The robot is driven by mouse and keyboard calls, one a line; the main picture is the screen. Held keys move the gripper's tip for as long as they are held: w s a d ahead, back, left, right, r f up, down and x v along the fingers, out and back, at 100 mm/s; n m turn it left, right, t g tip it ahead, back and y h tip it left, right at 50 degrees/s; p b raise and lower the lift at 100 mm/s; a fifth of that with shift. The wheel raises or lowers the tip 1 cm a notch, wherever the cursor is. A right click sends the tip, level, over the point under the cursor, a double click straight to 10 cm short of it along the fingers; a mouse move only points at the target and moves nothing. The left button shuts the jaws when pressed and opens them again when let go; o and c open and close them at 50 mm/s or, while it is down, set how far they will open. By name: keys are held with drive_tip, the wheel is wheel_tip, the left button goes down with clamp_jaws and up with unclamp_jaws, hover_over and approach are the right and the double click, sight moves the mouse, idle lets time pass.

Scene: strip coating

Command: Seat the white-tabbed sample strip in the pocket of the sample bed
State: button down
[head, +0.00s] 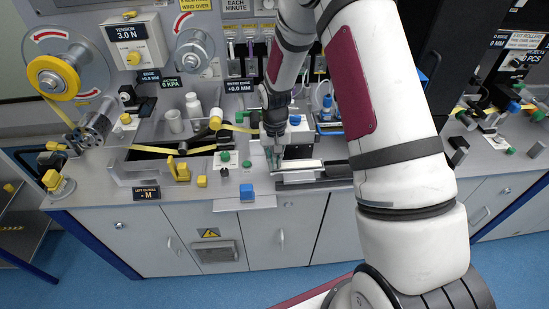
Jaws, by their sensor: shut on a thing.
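My gripper (272,164) points down over the bench at the middle of the head view. It is small here and its fingertips are partly lost against the dark parts behind. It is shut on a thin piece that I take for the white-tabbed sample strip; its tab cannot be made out. A low block with a pale bar (300,165) on top, which looks like the sample bed, lies at and just right of the fingertips. Its pocket cannot be made out. Whether the strip touches the bed cannot be told.
A blue-topped block (247,193) stands at the bench's front edge, with a green knob (246,164) behind it. Yellow tape runs from a yellow reel (53,78) over rollers at left. A white bottle (194,105) stands farther back.

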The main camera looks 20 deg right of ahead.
drive_tip(key=shift+f, duration=0.1)
drive_tip(key=c, duration=1.6)
unclamp_jaws()
drive_tip(key=shift+r+p, duration=0.4)
drive_tip(key=shift+r, duration=1.1)
drive_tip(key=shift+r, duration=0.1)
drive_tip(key=shift+r, duration=5.95)
